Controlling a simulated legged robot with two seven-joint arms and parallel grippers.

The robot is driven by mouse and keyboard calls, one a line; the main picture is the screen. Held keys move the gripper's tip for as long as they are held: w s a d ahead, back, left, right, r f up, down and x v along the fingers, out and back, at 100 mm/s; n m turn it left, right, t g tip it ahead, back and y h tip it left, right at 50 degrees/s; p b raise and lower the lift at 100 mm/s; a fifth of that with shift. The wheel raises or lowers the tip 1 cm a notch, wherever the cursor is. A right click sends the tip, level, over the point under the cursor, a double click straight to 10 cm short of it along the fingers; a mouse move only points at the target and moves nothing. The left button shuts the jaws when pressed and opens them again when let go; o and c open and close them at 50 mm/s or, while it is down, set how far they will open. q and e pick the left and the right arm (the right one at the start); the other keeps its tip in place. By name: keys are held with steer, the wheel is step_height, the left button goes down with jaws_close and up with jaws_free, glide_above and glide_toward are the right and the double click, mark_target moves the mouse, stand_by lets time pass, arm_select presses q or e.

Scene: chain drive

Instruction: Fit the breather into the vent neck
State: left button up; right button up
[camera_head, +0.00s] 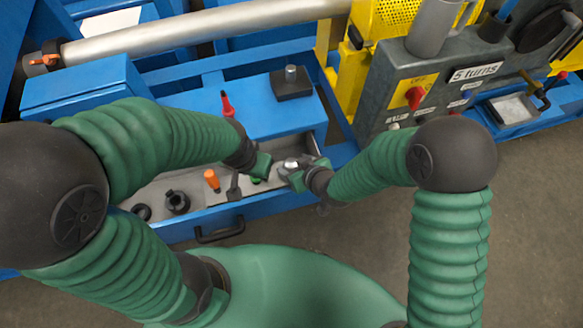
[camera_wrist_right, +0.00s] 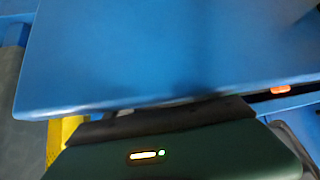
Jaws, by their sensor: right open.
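My right gripper (camera_head: 290,168) is over the right end of the open drawer. It is open, and a small part with a pale metal top (camera_head: 291,163) shows at its fingers; I cannot tell whether this is the breather or whether the fingers touch it. My left gripper (camera_head: 260,166) is just to the left, low over the drawer; its fingers are too small and covered to read. A grey upright cylinder (camera_head: 430,27) stands on the dark grey housing at right; I cannot tell whether it is the vent neck.
The blue drawer (camera_head: 215,222) holds an orange-handled tool (camera_head: 211,179) and a black stepped part (camera_head: 177,201). A black block with a metal stub (camera_head: 291,84) and a red tool (camera_head: 227,104) lie on the blue bench. A blue surface (camera_wrist_right: 170,50) fills the right wrist view.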

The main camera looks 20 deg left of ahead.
steer(key=shift+a+r, duration=0.1)
steer(key=shift+a, duration=0.05)
steer(key=shift+d, duration=0.25)
steer(key=c, duration=0.7)
steer(key=shift+a, duration=0.1)
jaws_close()
steer(key=shift+r, duration=0.1)
